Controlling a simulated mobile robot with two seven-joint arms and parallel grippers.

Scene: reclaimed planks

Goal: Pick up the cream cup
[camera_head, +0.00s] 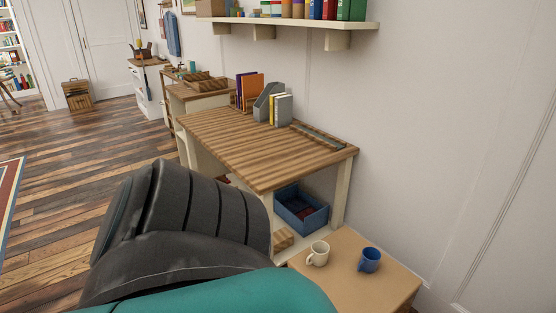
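The cream cup (318,254) stands upright on a low light-wood surface (345,285) at the lower right, with its handle toward the left. A blue cup (370,260) stands to its right, apart from it, also upright with its handle on the left. Neither of my grippers is in view, so their state and distance from the cream cup do not show.
A large dark ribbed shape like a chair back (185,215) and a rounded teal surface (225,293) fill the lower left foreground. A plank-topped desk (255,150) stands behind. A blue bin (301,213) sits under it. The wall (450,150) is right.

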